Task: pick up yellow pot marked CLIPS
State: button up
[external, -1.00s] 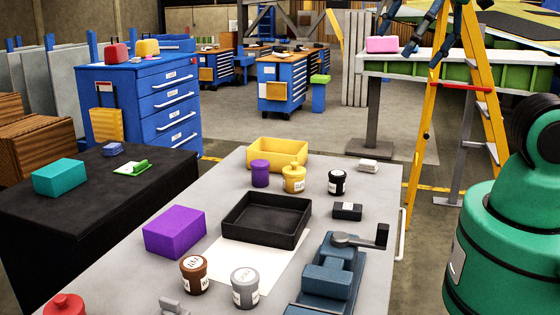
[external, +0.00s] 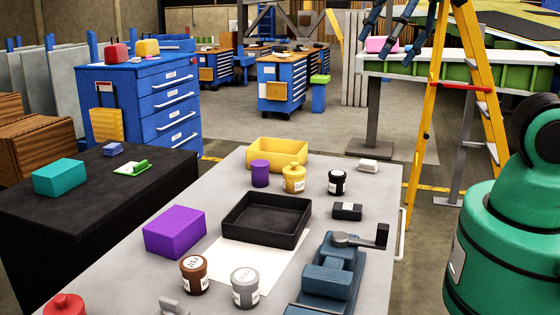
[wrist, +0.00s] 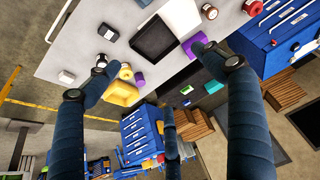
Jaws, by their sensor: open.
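The yellow pot (external: 294,180) stands upright on the grey table, with a knobbed lid and a white label whose text is too small to read. It also shows in the wrist view (wrist: 126,72), next to the left finger's tip. My gripper (external: 393,42) is at the top of the external view, partly cut off by the frame edge and well away from the pot.
A purple cylinder (external: 260,173) and a black pot (external: 337,182) flank the yellow pot closely. A yellow bin (external: 299,152) stands right behind it, and a black tray (external: 247,237) in front. A purple box, brown and grey pots and a vise (external: 333,275) fill the near table.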

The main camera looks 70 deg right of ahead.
jog(key=w+d+f+n, duration=0.1)
jog(key=w+d+f, duration=0.3)
jog(key=w, duration=0.2)
jog(key=w+d+f+g, duration=0.1)
jog(key=w+d+f, duration=0.2)
jog(key=w+d, duration=0.25)
jog(key=w+d+f+n, duration=0.1)
jog(key=w+d+f, duration=0.25)
jog(key=w, duration=0.35)
jog(key=w+d+f, duration=0.3)
jog(key=d+f, duration=0.5)
jog(key=f, duration=0.2)
jog(key=w+d+f+g, duration=0.1)
jog(key=w+d+f, duration=0.1)
jog(key=d+f, duration=0.7)
notch_tip(320, 180, down, 2)
jog(key=shift+w+d+f+n+y+p, duration=0.1)
jog(key=shift+w+d+n+y+p, duration=0.2)
jog(key=shift+w+y+p, duration=0.1)
jog(key=shift+f, duration=0.1)
jog(key=b, duration=0.1)
send_over(294, 181)
jog(key=d, duration=0.3)
jog(key=shift+s+d+f, duration=0.1)
jog(key=shift+f, duration=1.9)
jog(key=shift+s+d+f, duration=0.1)
jog(key=shift+f, duration=1.9)
jog(key=shift+f, duration=0.1)
jog(key=shift+b+x, duration=0.4)
jog(key=shift+x, duration=2.15)
